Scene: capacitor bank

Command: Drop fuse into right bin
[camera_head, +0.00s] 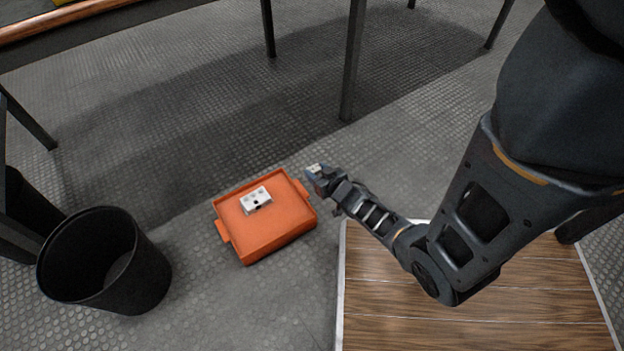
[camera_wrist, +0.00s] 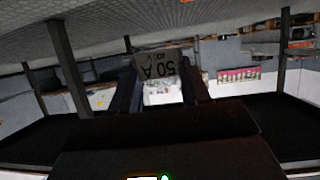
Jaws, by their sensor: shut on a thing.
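My gripper (camera_head: 320,178) is shut on a pale fuse (camera_wrist: 160,64). The fuse's face reads "50 A", seen upside down or tilted between the two fingers in the wrist view. In the head view only a small pale part of the fuse (camera_head: 315,168) shows at the fingertips. The gripper is just right of an orange tray (camera_head: 270,240) and above the floor. A round black bin (camera_head: 146,280) stands at the left, well away from the gripper, and its visible inside looks empty. No second black bin shows, so I cannot tell whether this is the right bin.
A wooden-topped surface (camera_head: 450,325) is under my arm at the lower right. Dark table legs (camera_head: 352,60) stand at the back and left. Bare grey floor (camera_head: 205,300) lies between bin and tray.

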